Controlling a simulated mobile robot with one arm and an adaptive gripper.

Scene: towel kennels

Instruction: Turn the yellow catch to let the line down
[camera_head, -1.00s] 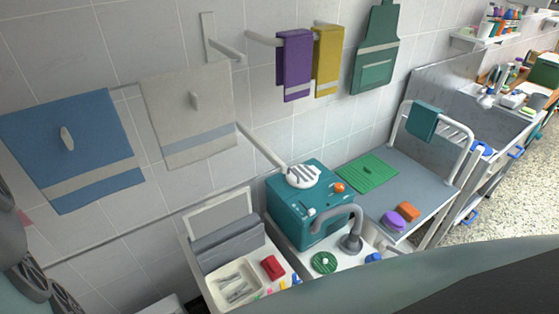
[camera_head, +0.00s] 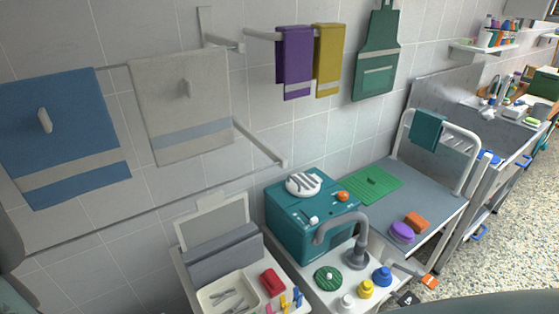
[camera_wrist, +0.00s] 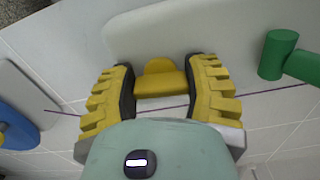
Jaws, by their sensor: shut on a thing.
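In the wrist view the yellow catch (camera_wrist: 160,84) sits against a white plate (camera_wrist: 185,35) on the tiled wall. My gripper (camera_wrist: 162,66) has its two yellow ribbed fingers on either side of the catch and is shut on it. A thin purple line (camera_wrist: 262,92) runs across the wall, passing by the catch and fingers; its exact contact there is hidden. The catch and my gripper do not show in the head view.
A green cylindrical piece (camera_wrist: 277,54) stands out at the right, a blue rounded piece (camera_wrist: 17,127) at the left. In the head view, a blue towel (camera_head: 60,110) and a grey towel (camera_head: 180,100) hang on the wall. A teal box (camera_head: 300,225) stands below.

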